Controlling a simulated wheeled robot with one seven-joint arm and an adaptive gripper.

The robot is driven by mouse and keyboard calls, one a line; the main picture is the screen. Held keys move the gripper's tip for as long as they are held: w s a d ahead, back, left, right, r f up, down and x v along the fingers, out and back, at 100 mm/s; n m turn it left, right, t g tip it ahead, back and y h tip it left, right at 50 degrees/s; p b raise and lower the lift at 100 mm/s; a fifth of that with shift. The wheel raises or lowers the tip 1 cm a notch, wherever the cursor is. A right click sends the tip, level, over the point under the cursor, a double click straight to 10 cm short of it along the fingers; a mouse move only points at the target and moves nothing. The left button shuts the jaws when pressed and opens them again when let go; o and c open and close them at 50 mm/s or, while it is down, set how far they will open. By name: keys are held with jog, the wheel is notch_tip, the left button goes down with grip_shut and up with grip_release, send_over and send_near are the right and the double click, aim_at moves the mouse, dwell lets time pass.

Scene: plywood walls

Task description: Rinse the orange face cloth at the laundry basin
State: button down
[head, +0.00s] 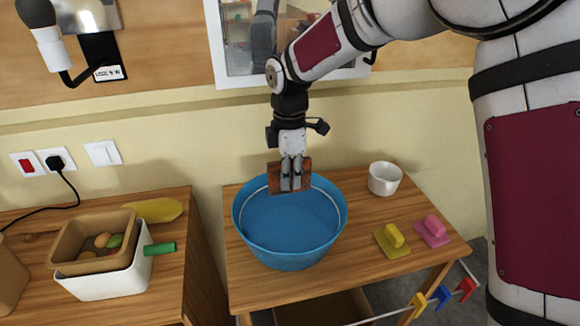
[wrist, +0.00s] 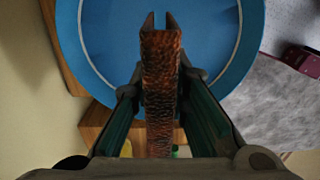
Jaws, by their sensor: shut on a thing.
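The orange face cloth (head: 274,179) shows brownish-orange in my gripper (head: 291,185), which is shut on it. It hangs over the back part of the blue basin (head: 262,252) in the head view; whether its lower edge touches anything inside cannot be told. In the wrist view the cloth (wrist: 160,90) runs as a textured strip between the fingers, with the basin (wrist: 112,35) below. The basin's inside is plain blue with a pale line around it.
The basin stands on a wooden table (head: 350,275). A white cup (head: 384,179), a yellow block (head: 392,240) and a pink block (head: 432,231) stand to its right. On the left table, a brown bin (head: 75,240) holds several round items. A framed mirror (head: 236,82) hangs behind.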

jog(key=shift+f+b, duration=4.15)
jog(key=shift+f, duration=3.4)
notch_tip(320, 180, up, 14)
jog(key=p, duration=0.8)
jog(key=shift+r, duration=0.2)
